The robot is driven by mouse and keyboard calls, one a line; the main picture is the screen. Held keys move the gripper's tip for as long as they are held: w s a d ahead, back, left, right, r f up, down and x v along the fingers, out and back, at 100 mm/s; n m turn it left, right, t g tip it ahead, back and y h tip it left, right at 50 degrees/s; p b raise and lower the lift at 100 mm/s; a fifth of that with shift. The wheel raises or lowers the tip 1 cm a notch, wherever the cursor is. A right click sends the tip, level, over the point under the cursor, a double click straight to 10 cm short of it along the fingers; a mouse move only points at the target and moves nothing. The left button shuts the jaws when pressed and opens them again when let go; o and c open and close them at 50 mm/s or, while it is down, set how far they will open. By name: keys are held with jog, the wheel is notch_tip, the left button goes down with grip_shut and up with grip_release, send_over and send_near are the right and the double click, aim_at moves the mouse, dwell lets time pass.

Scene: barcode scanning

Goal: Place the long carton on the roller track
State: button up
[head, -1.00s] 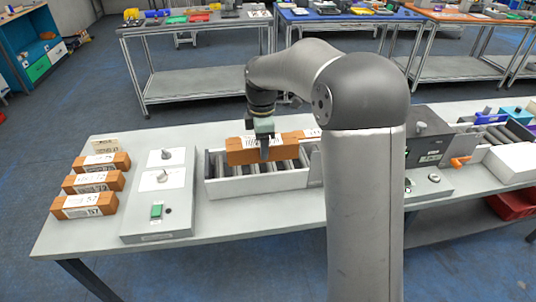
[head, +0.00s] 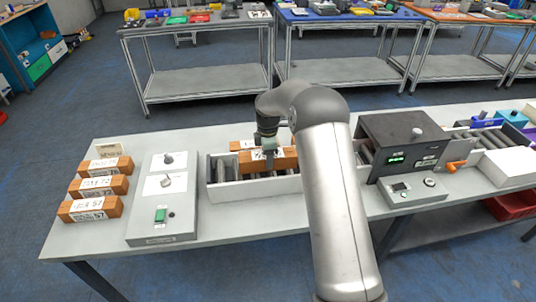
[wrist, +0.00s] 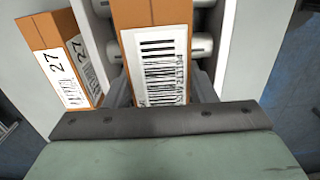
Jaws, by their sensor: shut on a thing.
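My gripper (head: 269,153) is shut on an orange-brown long carton (head: 285,158), with a finger on each side of it. The carton lies lengthwise between the side walls of the roller track (head: 254,190), low over its rollers. I cannot tell whether it touches them. In the wrist view the held carton (wrist: 155,15) shows a white barcode label, with rollers on both sides. A second carton (wrist: 40,30), labelled 27, stands outside the track wall at the left. In the head view part of an orange carton (head: 243,145) shows behind the held one.
Several labelled cartons (head: 98,186) stand in a column at the table's left. A grey control panel (head: 150,215) with a green button lies between them and the track. A dark scanner housing (head: 390,128) stands over the line to the right. My arm hides part of the track.

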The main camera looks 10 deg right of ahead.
jog(key=shift+f, duration=0.15)
jog(key=o, duration=1.3)
notch_tip(320, 180, up, 12)
jog(key=b, duration=0.2)
jog(key=s+r+m, duration=0.4)
jog(key=s+r, duration=0.1)
jog(key=s, duration=0.4)
jog(key=s+f+m, duration=0.1)
jog(key=s+m, duration=0.3)
jog(key=s, duration=0.6)
jog(key=s+d+f+m, duration=0.1)
jog(key=s+m, duration=0.4)
jog(key=s, duration=0.6)
jog(key=s+f+m, duration=0.2)
jog(key=s+m, duration=0.2)
jog(key=s, duration=0.7)
jog(key=shift+s+d+m+t, duration=0.15)
jog(key=shift+m+t, duration=0.25)
